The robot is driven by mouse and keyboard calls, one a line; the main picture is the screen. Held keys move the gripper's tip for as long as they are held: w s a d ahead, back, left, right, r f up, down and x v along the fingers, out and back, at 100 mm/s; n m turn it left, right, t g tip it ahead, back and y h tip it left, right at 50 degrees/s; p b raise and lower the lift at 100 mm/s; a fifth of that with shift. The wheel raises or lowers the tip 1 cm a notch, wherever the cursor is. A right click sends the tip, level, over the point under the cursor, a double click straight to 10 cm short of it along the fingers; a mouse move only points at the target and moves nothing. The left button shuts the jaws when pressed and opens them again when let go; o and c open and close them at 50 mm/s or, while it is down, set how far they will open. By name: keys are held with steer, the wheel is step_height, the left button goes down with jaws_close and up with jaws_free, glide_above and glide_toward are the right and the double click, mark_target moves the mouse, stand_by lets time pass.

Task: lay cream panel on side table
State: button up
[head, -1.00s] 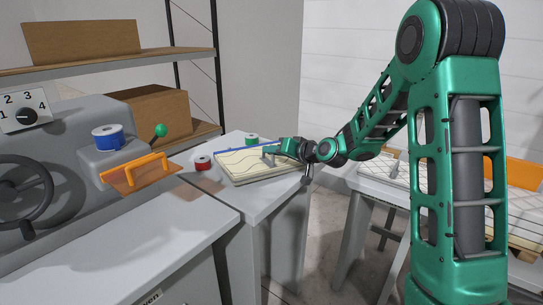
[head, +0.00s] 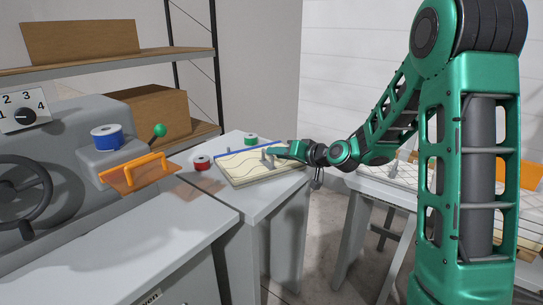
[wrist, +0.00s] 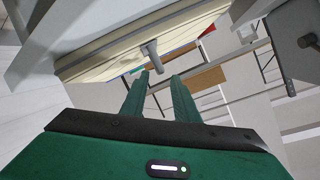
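The cream panel (head: 245,172) with dark wavy lines and a blue far edge lies flat on the side table (head: 265,200). A grey handle (head: 268,158) stands up from its right part. My gripper (head: 281,152) is just right of that handle. In the wrist view my gripper (wrist: 158,80) has its green fingers apart with nothing between them. The handle (wrist: 151,52) shows just beyond the fingertips, and the panel (wrist: 110,48) is seen nearly edge-on. A gap between handle and fingertips is visible there.
A red spool (head: 202,162) stands left of the panel and a green spool (head: 251,140) behind it. Another table (head: 370,190) with a quilted panel stands right.

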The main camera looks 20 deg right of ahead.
steer(key=v, duration=0.8)
steer(key=shift+s, duration=0.1)
steer(key=s+d+f+m+g+h, duration=0.1)
steer(key=s+d+f+g+h, duration=0.1)
steer(key=s, duration=1.1)
steer(key=s+d+f+m+g+h, duration=0.2)
steer(key=s+d+g, duration=0.3)
steer(key=s, duration=0.9)
steer(key=s+d+f+m+g+h, duration=0.1)
steer(key=s+d+g, duration=0.3)
steer(key=s, duration=1)
steer(key=shift+f+m+g+h, duration=0.3)
steer(key=shift+f+g+h, duration=0.15)
steer(key=shift+g, duration=0.45)
steer(key=shift+d, duration=0.15)
